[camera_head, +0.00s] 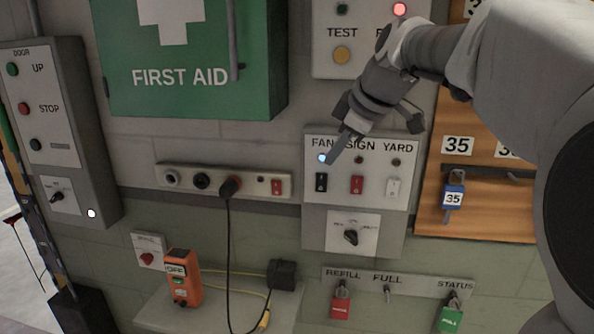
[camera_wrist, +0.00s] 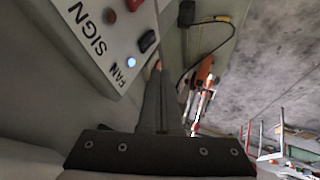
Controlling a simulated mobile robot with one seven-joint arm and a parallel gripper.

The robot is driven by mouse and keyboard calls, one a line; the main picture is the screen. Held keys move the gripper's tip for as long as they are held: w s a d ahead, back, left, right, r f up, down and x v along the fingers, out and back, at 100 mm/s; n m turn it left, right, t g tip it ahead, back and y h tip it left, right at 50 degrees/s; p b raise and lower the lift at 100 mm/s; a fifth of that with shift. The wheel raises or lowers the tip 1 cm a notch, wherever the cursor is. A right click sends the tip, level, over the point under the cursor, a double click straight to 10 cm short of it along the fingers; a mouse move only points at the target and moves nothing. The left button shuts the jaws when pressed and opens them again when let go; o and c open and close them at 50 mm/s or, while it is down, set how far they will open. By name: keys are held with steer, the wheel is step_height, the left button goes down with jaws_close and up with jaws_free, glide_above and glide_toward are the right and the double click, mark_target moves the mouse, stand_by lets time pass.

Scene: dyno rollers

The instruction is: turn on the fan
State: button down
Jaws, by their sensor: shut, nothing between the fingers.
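The grey switch panel (camera_head: 318,222) carries the labels FAN, SIGN and YARD. Under FAN, a small lamp (camera_head: 322,158) glows bluish white; it also glows in the wrist view (camera_wrist: 131,61). Below it is the black fan switch (camera_head: 321,182), which also shows in the wrist view (camera_wrist: 147,41). My gripper (camera_head: 335,156) is shut and empty, its tips just right of the glowing lamp and above the black switch. In the wrist view, the fingers (camera_wrist: 157,72) reach close beside the panel; whether they touch it I cannot tell.
A red switch (camera_head: 357,185) and a white switch (camera_head: 393,188) sit right of the black one, their lamps dark. A rotary knob (camera_head: 351,237) is below. A power strip (camera_head: 205,180) with a plugged cord is left. A key board (camera_head: 490,215) is right.

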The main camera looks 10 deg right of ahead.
steer(key=v, duration=0.2)
steer(key=w+v, duration=0.1)
steer(key=v, duration=0.1)
steer(key=shift+s+d+r, duration=0.25)
steer(key=shift+r, duration=0.3)
steer(key=shift+s, duration=0.1)
steer(key=s+a+f+m+h, duration=0.1)
steer(key=s+f+m, duration=0.5)
steer(key=s+f, duration=0.4)
steer(key=s+a+f+m+g+h, duration=0.1)
steer(key=s+f+m+h, duration=0.1)
steer(key=s+f+m, duration=0.4)
steer(key=s+f, duration=0.3)
steer(key=s, duration=0.4)
steer(key=shift+s+f+m, duration=0.35)
steer(key=shift+m, duration=0.05)
